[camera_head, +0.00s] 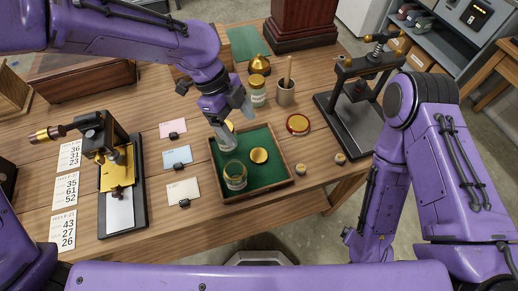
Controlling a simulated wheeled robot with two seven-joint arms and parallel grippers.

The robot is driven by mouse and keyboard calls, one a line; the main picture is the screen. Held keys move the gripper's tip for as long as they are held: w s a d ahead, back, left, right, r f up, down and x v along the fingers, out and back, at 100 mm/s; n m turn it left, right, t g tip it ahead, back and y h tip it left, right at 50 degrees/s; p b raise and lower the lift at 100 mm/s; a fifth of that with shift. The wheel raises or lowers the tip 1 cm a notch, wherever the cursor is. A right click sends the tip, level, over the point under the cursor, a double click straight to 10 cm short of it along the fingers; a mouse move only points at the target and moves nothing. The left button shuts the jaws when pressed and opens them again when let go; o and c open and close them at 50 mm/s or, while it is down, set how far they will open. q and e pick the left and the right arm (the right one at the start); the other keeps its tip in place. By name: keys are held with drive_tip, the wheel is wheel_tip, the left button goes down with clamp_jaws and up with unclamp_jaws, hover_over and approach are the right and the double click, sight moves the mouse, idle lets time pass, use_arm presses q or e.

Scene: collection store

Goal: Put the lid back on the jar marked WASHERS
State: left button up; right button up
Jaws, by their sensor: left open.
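My left gripper (226,118) is open, pointing down over the back left of a green-lined wooden tray (249,198). A glass jar (228,142) stands right below its fingers, partly hidden by them; I cannot tell whether they touch it. A second glass jar (235,177) with a pale label stands open at the tray's front left. A gold lid (259,155) lies flat in the tray to the right of the jars. The jar labels are too small to read, so I cannot tell which is marked WASHERS. My right arm hangs at the right; its gripper does not show.
Behind the tray stand a gold-topped jar (257,92) and a cup (286,93) holding a stick. A red-rimmed round dish (298,124) lies right of the tray. A black press (352,105) stands at right, a brass stamping device (116,170) at left. Cards (177,156) lie between.

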use_arm(q)
approach(258, 155)
drive_tip(key=shift+x, duration=1.3)
drive_tip(key=shift+s+a, duration=0.15)
drive_tip(key=shift+s, duration=0.05)
drive_tip(key=shift+f+p, duration=0.3)
drive_tip(key=shift+p, duration=0.1)
drive_tip(key=x, duration=0.2)
drive_tip(key=p+x, duration=0.1)
drive_tip(key=x, duration=0.1)
drive_tip(key=shift+w+d+f, duration=0.15)
drive_tip(key=shift+d+f, duration=0.1)
drive_tip(key=shift+d, duration=0.25)
drive_tip(key=shift+c, duration=0.3)
drive_tip(key=c, duration=1)
